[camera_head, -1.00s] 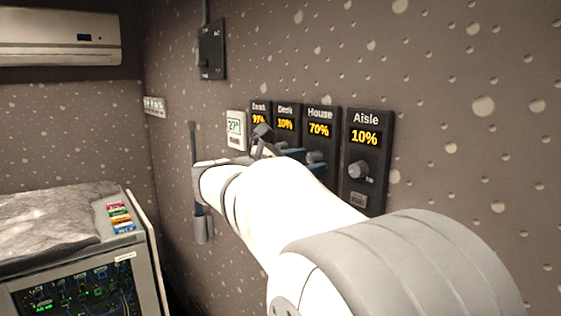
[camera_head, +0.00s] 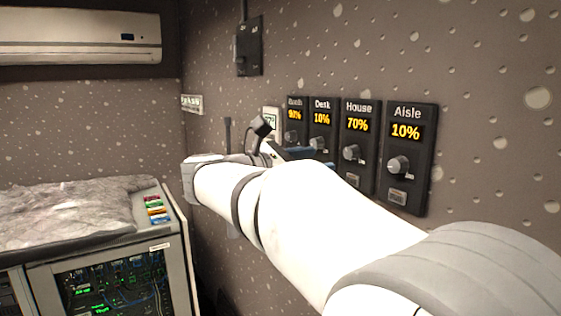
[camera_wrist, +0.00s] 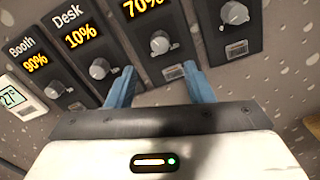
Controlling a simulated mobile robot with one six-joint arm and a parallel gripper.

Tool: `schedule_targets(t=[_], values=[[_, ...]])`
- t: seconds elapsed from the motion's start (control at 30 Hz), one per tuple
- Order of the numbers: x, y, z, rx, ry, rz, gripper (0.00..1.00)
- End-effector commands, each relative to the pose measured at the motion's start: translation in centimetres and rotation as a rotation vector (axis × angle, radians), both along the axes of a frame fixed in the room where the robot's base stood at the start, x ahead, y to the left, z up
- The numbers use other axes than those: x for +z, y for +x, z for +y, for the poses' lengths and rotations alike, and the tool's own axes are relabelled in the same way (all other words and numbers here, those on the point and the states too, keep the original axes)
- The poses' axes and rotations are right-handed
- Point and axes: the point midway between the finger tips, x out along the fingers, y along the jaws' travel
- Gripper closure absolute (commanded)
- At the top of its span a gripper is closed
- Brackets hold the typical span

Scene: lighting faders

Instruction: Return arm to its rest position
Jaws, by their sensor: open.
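My gripper (camera_wrist: 160,88) is open and empty in the wrist view, its two blue fingers apart. They point at the wall just below the House fader panel (camera_wrist: 150,30). In the head view my gripper (camera_head: 305,156) is partly hidden behind my white arm, close to the panels. The Booth (camera_head: 295,112), Desk (camera_head: 322,118), House (camera_head: 358,124) and Aisle (camera_head: 406,134) panels read 90%, 10%, 70% and 10%. Each has a round grey knob; the Aisle knob (camera_head: 398,166) is clear of my arm. I cannot tell the exact gap between fingers and wall.
A thermostat (camera_wrist: 20,97) hangs left of the panels. A black switch box (camera_head: 249,46) is higher on the wall. An equipment rack (camera_head: 180,260) with a crumpled grey cover (camera_head: 65,212) stands at left. An air conditioner (camera_head: 80,38) is above it.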

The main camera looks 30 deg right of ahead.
Motion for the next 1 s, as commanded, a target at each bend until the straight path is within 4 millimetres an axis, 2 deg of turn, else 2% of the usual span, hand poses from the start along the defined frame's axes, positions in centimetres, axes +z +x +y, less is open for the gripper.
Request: schedule_targets(t=[0.3,0.37,0.43,0.57,0.6,0.67,0.8,0.9,1.0], values=[[-0.2,-0.1,-0.1,0.0,0.008,-0.003,0.53],[-0.9,-0.3,-0.1,0.004,0.036,-0.015,0.53],[-2.6,-0.9,-0.2,0.013,0.108,-0.049,0.53],[-8.7,-2.9,0.4,0.015,0.357,-0.171,0.53],[-11.0,-3.7,1.0,0.002,0.455,-0.225,0.53],[-14.3,-5.0,2.1,-0.029,0.603,-0.313,0.53],[-21.4,-8.1,6.0,-0.167,0.937,-0.537,0.53],[-25.4,-10.1,9.4,-0.319,1.154,-0.707,0.53],[-28.2,-11.7,12.6,-0.493,1.327,-0.867,0.53]])
